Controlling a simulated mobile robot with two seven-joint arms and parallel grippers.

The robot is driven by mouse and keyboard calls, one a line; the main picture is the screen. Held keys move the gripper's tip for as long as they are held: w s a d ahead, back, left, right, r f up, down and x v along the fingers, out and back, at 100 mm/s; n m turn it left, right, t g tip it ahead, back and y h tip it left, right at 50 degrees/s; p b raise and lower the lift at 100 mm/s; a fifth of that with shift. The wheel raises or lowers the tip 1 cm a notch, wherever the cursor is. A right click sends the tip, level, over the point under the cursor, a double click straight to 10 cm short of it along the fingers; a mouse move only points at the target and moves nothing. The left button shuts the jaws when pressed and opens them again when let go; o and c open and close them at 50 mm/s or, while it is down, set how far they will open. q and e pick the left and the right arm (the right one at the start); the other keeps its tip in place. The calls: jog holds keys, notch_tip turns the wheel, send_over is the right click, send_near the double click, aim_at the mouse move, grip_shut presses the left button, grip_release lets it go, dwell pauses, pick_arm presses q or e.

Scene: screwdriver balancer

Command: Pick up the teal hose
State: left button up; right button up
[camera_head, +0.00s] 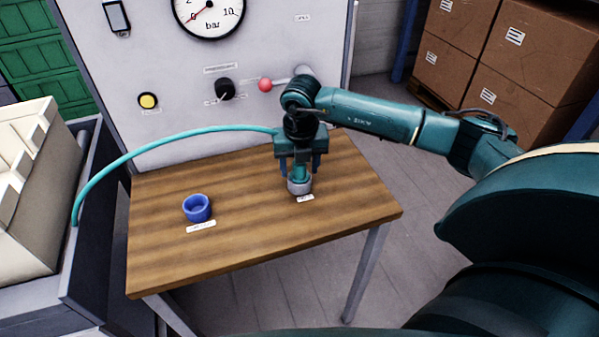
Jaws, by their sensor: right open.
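The teal hose (150,148) arcs from the dark-walled bin at the left, over the wooden table, to behind my right gripper. A short upright teal piece, seemingly its end, shows below the gripper and stands in a grey ring-shaped holder (299,187) on the table. My right gripper (300,170) points down over this holder. It is open, with one finger on each side of the teal piece. Whether the fingers touch it, I cannot tell. The gripper body hides part of the hose. My left gripper is not in view.
The wooden table (255,245) also bears a blue cup-shaped holder (197,208) with a white label. Behind stands a grey panel with a gauge (208,12), a yellow button (148,101), a black knob (225,89) and a red-ended lever (265,85). Cardboard boxes (500,50) stand back right.

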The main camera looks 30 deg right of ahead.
jog(key=c, duration=1.1)
jog(key=shift+r, duration=0.15)
notch_tip(320, 180, up, 10)
jog(key=shift+f+b, duration=0.1)
jog(key=shift+b, duration=0.2)
